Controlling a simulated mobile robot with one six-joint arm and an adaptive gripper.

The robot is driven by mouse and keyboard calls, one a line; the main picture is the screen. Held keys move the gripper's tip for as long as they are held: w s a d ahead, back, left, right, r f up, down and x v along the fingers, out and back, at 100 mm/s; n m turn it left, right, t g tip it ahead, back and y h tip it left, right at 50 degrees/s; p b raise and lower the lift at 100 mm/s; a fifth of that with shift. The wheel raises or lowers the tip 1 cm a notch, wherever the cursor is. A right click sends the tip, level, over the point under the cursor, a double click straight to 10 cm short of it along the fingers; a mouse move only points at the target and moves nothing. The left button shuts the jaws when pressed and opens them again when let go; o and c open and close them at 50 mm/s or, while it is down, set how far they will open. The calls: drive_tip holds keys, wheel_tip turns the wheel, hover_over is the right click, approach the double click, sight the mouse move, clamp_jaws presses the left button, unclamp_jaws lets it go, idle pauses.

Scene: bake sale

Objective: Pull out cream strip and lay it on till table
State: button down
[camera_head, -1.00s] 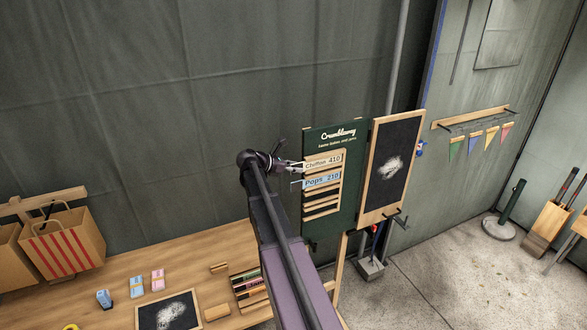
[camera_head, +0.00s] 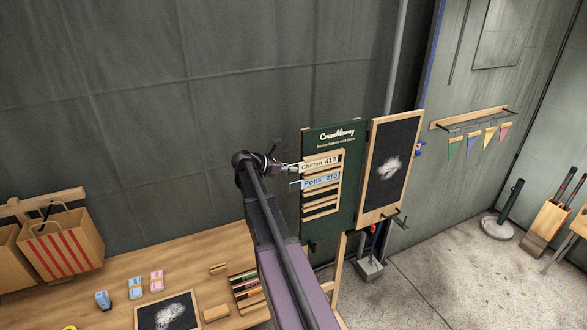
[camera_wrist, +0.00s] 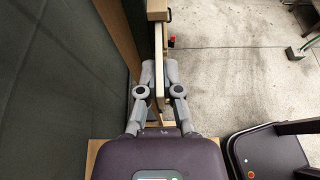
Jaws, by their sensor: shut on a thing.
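The cream strip (camera_head: 322,163), lettered "Chiffon 410", lies across the top row of the slotted rack on the green menu board (camera_head: 318,231). My gripper (camera_head: 296,168) is at the strip's left end and is shut on it. In the wrist view, my gripper's two fingers (camera_wrist: 159,78) close from both sides on a thin pale edge. The strip's lettered face cannot be seen there. A wooden table (camera_head: 205,262), which seems to be the till table, stands at lower left, below my arm.
A blue "Pops 210" strip (camera_head: 320,180) sits just below the cream one. A framed chalkboard (camera_head: 391,165) adjoins the board's right side. The table holds a striped bag (camera_head: 62,243), small packets, a small slate (camera_head: 168,314) and a strip holder (camera_head: 247,288). Bare wood lies along its back.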

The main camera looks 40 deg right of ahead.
drive_tip(key=w+a, duration=0.4)
drive_tip(key=a, duration=1.2)
idle(2.4)
drive_tip(key=shift+s+f, duration=0.1)
